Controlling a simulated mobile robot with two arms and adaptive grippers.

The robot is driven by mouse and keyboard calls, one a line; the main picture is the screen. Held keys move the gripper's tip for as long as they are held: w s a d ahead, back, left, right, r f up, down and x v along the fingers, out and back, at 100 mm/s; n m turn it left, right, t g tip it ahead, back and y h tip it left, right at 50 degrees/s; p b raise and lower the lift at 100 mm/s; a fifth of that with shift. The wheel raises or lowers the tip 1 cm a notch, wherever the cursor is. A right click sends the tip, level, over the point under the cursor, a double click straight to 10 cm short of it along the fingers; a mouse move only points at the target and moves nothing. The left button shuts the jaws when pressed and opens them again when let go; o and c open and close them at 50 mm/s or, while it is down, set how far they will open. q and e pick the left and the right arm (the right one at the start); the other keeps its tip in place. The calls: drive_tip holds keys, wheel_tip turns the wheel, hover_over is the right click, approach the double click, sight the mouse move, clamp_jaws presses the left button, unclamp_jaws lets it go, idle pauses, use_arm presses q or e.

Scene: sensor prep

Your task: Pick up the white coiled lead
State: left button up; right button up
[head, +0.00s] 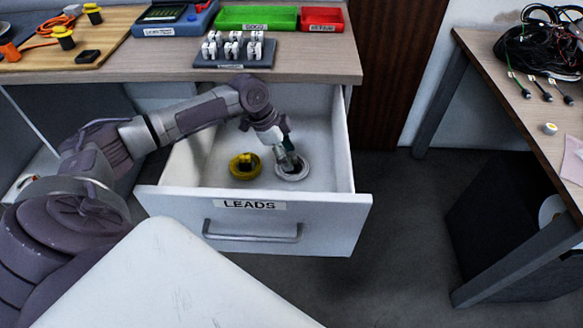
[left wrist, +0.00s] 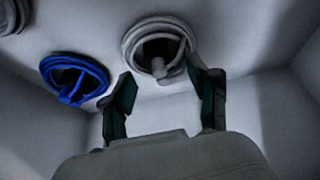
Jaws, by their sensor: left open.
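The white coiled lead (head: 293,173) lies on the floor of the open drawer marked LEADS (head: 195,201). In the left wrist view the white lead (left wrist: 132,40) is a round coil around a dark middle with a pale plug. My left gripper (head: 287,158) reaches into the drawer above it and hides part of the coil. In the left wrist view its two fingers (left wrist: 163,82) are apart, with nothing between them. The right fingertip overlaps the coil's edge; I cannot tell whether they touch. My right gripper is not in view.
A yellow coil (head: 245,166) lies left of the white one. The left wrist view shows a blue coil (left wrist: 75,79) and a grey coil (left wrist: 12,15). The drawer walls (head: 341,145) surround them. The worktop (head: 310,62) overhangs the drawer's back.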

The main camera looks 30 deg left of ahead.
use_arm(q)
drive_tip(key=shift+x, duration=0.9)
drive_tip(key=shift+w, duration=0.1)
drive_tip(key=shift+c, duration=0.3)
clamp_jaws()
drive_tip(key=shift+r, duration=0.1)
